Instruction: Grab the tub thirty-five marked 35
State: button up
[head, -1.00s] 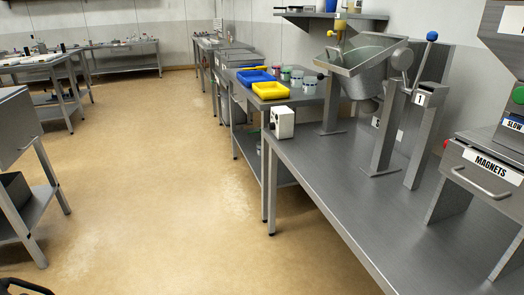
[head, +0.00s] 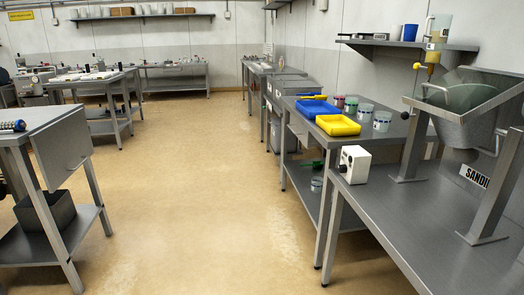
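Several small tubs stand on the steel bench along the right wall, beside the trays. One is reddish (head: 338,101), one is green (head: 351,105), and pale ones with blue bands stand nearer, including a first pale tub (head: 366,112), a second pale tub (head: 382,121) and a third pale tub (head: 408,114) farther right. Their markings are too small to read, so I cannot tell which is marked 35. Another small pale tub (head: 317,184) sits on the shelf under that bench. My gripper is not in view.
A blue tray (head: 310,112) and a yellow tray (head: 338,125) lie left of the tubs. A white box (head: 354,164) sits at the near bench's corner. A steel hopper (head: 465,110) stands right. A steel table (head: 40,139) stands left. The floor (head: 190,200) between is clear.

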aim_at(317, 182)
jog(key=i+j+u, duration=0.3)
jog(key=i, duration=0.35)
jog(key=i+u, duration=0.3)
jog(key=i, duration=0.4)
jog(key=i+z, duration=0.2)
jog(key=i, duration=0.25)
jog(key=i+j+z, duration=0.25)
jog(key=i, duration=0.15)
jog(key=i+j+z, duration=0.2)
jog(key=i, duration=0.2)
jog(key=i+j+z, duration=0.1)
jog(key=i+z, duration=0.15)
jog(key=z, duration=0.15)
jog(key=i+j+z, duration=0.2)
jog(key=z, duration=0.2)
jog(key=i+j+z, duration=0.2)
jog(key=z, duration=0.2)
jog(key=i+j+z, duration=0.25)
jog(key=j+z, duration=0.3)
jog(key=j, duration=0.15)
jog(key=j+z, duration=0.25)
jog(key=i+l, duration=0.2)
jog(key=i, duration=0.3)
jog(key=i+l, duration=0.15)
jog(key=i, duration=0.3)
jog(key=i+l, duration=0.2)
jog(key=i, duration=0.3)
jog(key=z, duration=0.05)
